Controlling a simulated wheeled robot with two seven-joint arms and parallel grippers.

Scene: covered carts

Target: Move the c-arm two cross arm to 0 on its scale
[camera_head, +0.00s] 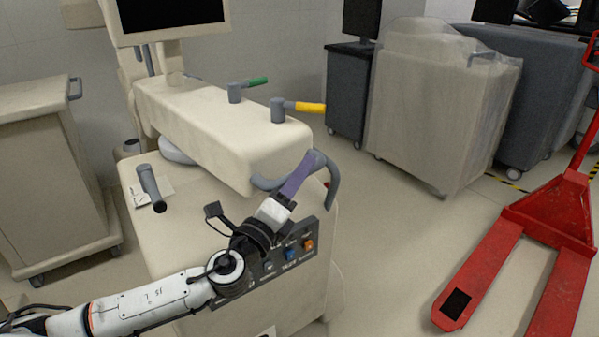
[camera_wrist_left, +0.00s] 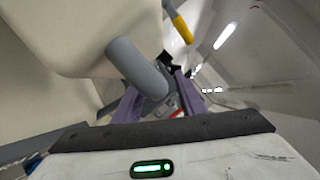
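The c-arm's cream cross arm (camera_head: 205,125) runs from the column toward me above the cart body. A curved grey handle (camera_head: 333,188) is at its front end. Green (camera_head: 257,82) and yellow (camera_head: 308,107) levers stand on top. My left gripper (camera_head: 310,162) has its purple fingers at the handle. In the left wrist view the fingers (camera_wrist_left: 160,98) are spread, with the grey handle (camera_wrist_left: 138,68) showing in front of and between them; I cannot tell whether they touch it. The yellow lever also shows there (camera_wrist_left: 180,24). No scale is readable. My right gripper is out of view.
A grey lever (camera_head: 151,188) and a button panel (camera_head: 285,255) are on the cart body (camera_head: 185,240) below the arm. A covered cart (camera_head: 425,110) stands behind, a red pallet jack (camera_head: 545,225) at right, a cream cabinet (camera_head: 50,170) at left. Floor between cart and jack is clear.

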